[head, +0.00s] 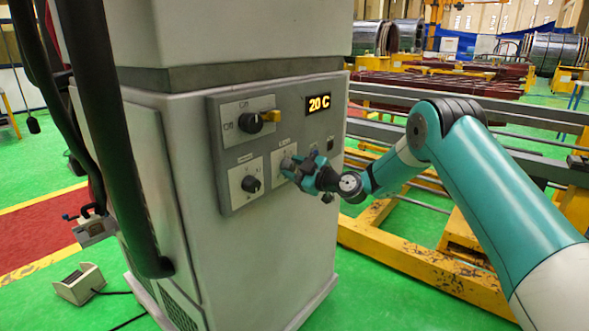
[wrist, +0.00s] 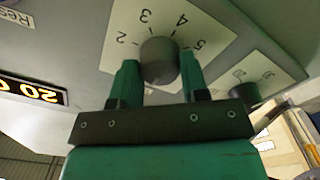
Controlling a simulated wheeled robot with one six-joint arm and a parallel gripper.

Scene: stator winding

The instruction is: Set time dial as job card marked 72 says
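A grey round knob (wrist: 160,62) sits on a pale plate (wrist: 120,52) with printed numbers; 2, 3, 4 and 5 are readable, upside down. The two green fingers of my gripper (wrist: 160,82) stand on either side of this knob, open, with a narrow gap at least on the right. In the head view my gripper (head: 293,170) is at the control panel (head: 229,147), in front of the right lower plate, and hides most of it. A second dial (head: 250,183) is to the left; it also shows in the wrist view (wrist: 243,93). No job card is visible.
A black rotary switch with a yellow handle (head: 262,119) is above the dials. A metal rail frame (head: 420,262) stands right of the grey cabinet (head: 260,265). A foot pedal (head: 79,283) lies on the green floor.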

